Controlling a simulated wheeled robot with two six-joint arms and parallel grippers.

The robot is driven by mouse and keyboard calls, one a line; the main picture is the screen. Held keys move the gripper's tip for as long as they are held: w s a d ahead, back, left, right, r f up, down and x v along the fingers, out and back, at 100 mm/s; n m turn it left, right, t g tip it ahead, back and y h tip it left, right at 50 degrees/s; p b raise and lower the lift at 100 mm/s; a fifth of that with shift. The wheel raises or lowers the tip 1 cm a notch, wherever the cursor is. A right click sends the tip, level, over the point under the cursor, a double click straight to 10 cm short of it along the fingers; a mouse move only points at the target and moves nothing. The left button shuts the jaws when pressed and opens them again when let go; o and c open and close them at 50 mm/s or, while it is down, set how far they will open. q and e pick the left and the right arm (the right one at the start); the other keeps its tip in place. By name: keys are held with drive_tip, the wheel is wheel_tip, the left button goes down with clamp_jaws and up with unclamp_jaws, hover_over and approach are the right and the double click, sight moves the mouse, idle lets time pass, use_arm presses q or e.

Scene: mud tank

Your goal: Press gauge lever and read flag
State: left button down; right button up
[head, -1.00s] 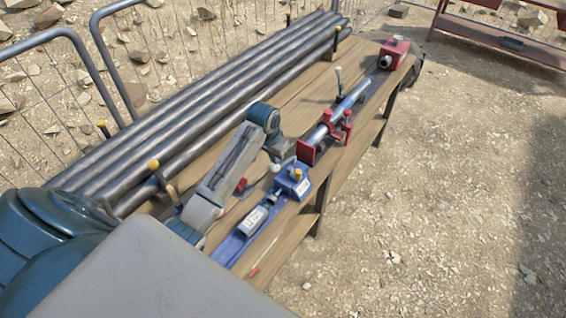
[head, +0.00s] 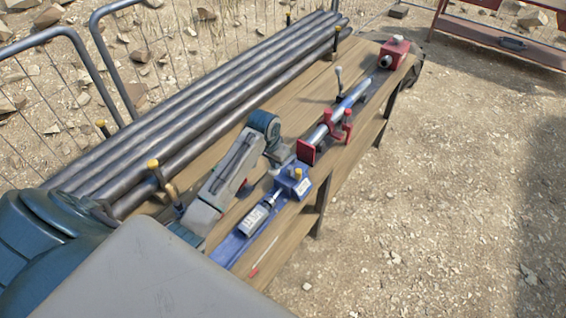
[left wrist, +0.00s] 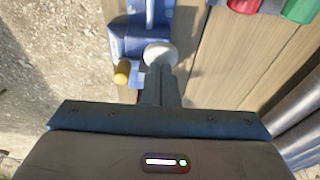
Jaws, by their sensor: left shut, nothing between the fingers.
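The blue gauge (head: 292,182) sits on the wooden bench, with a yellow knob (head: 297,173) on it. A round white knob (head: 275,172), which looks like its lever end, stands at the gauge's left side. My left gripper (head: 280,160) is low over that spot, shut and empty. In the left wrist view my left gripper (left wrist: 160,72) points at the white knob (left wrist: 160,54) and overlaps its near edge; I cannot tell whether they touch. The yellow knob (left wrist: 121,73) is left of the fingers there. I cannot make out a flag. My right gripper is out of view.
Several dark pipes (head: 215,110) lie along the bench's far side between yellow-topped posts. A red clamp (head: 308,153) holds a shiny bar beyond the gauge. A red and green part (left wrist: 298,10) shows in the left wrist view. Open gravel (head: 430,200) lies right of the bench.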

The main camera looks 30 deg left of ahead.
use_arm(q)
drive_tip(key=shift+s+x, duration=0.2)
drive_tip(key=shift+x, duration=0.9)
drive_tip(key=shift+r, duration=0.1)
drive_tip(key=shift+w+p+v, duration=0.25)
drive_tip(key=shift+p+v, duration=0.55)
drive_tip(key=shift+v, duration=0.4)
drive_tip(key=w+v, duration=0.1)
drive_tip(key=v, duration=0.7)
drive_tip(key=shift+w+r, duration=0.35)
